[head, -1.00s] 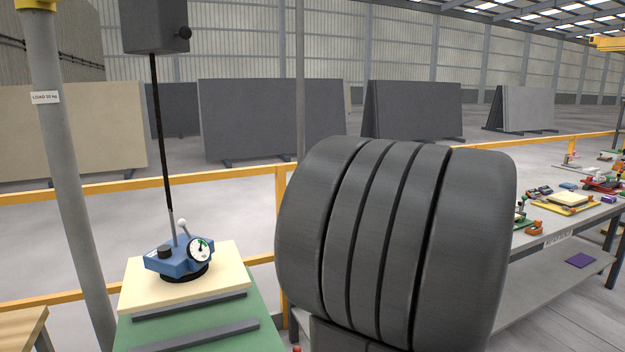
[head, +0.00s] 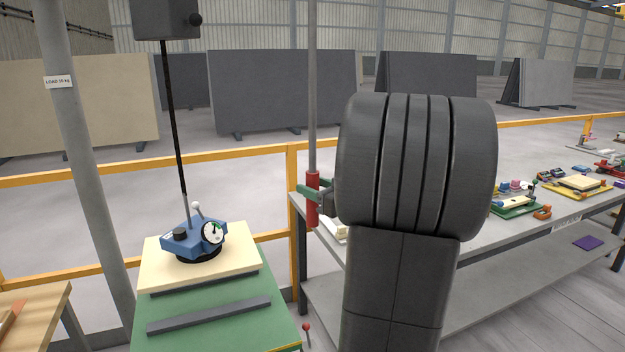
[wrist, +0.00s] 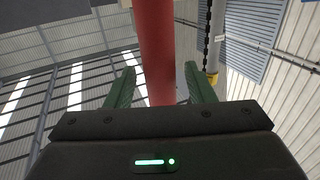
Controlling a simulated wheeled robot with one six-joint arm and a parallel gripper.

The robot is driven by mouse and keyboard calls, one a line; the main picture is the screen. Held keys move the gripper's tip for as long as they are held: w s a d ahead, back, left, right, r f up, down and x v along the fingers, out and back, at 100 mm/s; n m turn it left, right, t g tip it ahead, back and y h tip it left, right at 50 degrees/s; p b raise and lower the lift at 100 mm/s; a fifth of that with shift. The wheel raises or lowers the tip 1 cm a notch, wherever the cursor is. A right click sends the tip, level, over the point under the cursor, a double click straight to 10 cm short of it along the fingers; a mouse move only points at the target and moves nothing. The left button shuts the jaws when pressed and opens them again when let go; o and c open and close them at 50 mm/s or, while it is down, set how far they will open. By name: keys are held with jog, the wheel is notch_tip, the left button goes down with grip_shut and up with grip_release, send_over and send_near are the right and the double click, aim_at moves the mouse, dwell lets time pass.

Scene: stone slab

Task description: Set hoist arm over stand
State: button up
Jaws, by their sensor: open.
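A red grip (head: 313,208) on the lower end of a thin grey upright rod (head: 312,90) stands right of the yellow rail post. My gripper (head: 318,194) has its green fingers at the grip. In the wrist view the open fingers (wrist: 161,88) lie on either side of the red grip (wrist: 158,45), with a small gap on each side. A blue lifter (head: 183,240) with a gauge hangs on a dark chain (head: 173,120) from a grey box (head: 166,18). It rests on a cream slab (head: 165,272) on a green stand (head: 180,335). The hoist arm overhead is out of the head view.
A grey column (head: 75,150) with a load label stands at the left. A grey workbench (head: 480,250) with several small parts runs along the right. A yellow rail (head: 225,153) and large leaning slabs (head: 283,90) are behind. A wooden table (head: 40,305) is at the lower left.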

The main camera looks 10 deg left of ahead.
jog(key=shift+w+a, duration=0.3)
jog(key=shift+a, duration=0.25)
grip_shut()
